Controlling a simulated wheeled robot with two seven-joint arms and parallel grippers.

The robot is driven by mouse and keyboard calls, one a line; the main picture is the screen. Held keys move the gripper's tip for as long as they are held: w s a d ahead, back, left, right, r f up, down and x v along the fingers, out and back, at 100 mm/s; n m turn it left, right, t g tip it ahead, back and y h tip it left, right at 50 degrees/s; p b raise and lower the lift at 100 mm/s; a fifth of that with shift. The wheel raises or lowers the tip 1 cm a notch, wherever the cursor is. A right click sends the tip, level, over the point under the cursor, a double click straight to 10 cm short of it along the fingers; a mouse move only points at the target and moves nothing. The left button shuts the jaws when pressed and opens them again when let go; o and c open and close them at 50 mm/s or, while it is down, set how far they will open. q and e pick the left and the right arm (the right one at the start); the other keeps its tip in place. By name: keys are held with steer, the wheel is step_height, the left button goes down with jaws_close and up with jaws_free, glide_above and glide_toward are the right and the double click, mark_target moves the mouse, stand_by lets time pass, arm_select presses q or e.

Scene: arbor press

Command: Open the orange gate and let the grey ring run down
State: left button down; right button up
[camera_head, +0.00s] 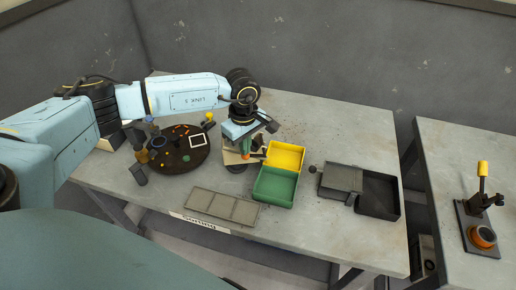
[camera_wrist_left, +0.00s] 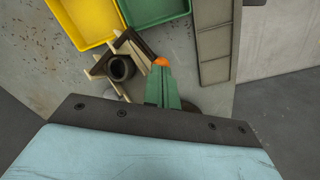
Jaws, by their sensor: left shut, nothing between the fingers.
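My left gripper (camera_head: 246,151) has green fingers and is shut with nothing between them. It is over the wooden chute (camera_head: 231,158), at the left of the yellow and green bins. In the left wrist view the fingertips (camera_wrist_left: 162,74) are at a small orange piece, which looks like the orange gate (camera_wrist_left: 161,61); I cannot tell if they touch. The dark grey ring (camera_wrist_left: 121,68) is beside the fingers, in the light wooden chute (camera_wrist_left: 98,71). In the head view my gripper and arm hide the ring. My right gripper is not in view.
A yellow bin (camera_head: 286,147) and a green bin (camera_head: 274,196) stand close by. A round dark board (camera_head: 178,163) with small parts is at the left. A grey divided tray (camera_head: 222,206) lies in front. A dark box (camera_head: 378,202) and a press (camera_head: 480,220) are at the right.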

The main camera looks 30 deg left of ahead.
arm_select(q)
steer(key=shift+f, duration=0.1)
steer(key=shift+a+f+b, duration=0.1)
steer(key=shift+f+b, duration=0.5)
steer(key=shift+b, duration=0.05)
steer(key=shift+f+b, duration=0.65)
